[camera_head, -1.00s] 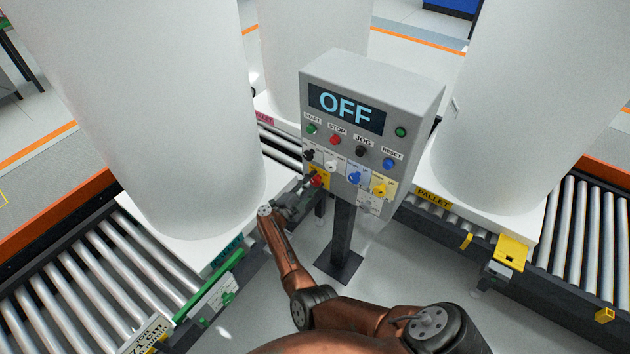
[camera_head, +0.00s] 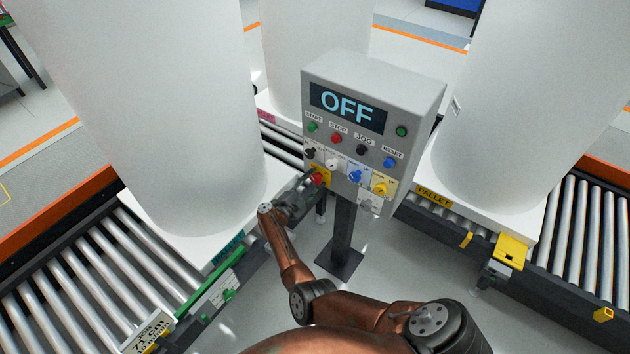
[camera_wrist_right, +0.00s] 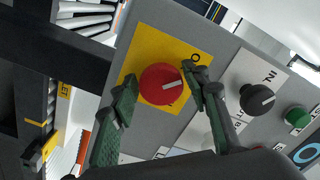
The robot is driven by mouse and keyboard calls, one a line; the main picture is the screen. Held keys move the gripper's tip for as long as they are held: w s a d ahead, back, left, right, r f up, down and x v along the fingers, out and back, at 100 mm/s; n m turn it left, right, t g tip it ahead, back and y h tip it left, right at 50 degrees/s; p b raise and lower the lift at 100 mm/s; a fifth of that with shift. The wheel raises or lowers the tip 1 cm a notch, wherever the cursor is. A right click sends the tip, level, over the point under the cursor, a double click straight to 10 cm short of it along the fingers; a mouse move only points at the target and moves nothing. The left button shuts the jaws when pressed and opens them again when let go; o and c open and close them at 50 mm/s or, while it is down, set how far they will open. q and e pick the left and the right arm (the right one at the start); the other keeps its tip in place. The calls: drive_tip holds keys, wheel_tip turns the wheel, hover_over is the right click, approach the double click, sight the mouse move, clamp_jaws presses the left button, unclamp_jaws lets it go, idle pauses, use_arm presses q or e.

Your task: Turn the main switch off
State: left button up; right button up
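The main switch is a red round knob (camera_head: 318,179) on a yellow plate (camera_head: 326,170) at the lower left of the grey control box. In the right wrist view the red knob (camera_wrist_right: 161,84) sits on its yellow plate (camera_wrist_right: 147,42), its white mark pointing right and slightly up, below a black "O". My right gripper (camera_head: 303,190) is just in front of it. Its two fingers (camera_wrist_right: 160,92) are apart, one on each side of the knob, with small gaps visible. The box display (camera_head: 346,108) reads OFF. My left gripper is not in view.
Other knobs sit close by, including a black one (camera_wrist_right: 257,98), a blue one (camera_head: 355,176) and a yellow one (camera_head: 380,188). Large white tanks (camera_head: 150,120) stand on both sides. Roller conveyors (camera_head: 110,262) run below them. The box stands on a dark post (camera_head: 343,235).

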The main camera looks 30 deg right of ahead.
drive_tip(key=shift+o, duration=1.1)
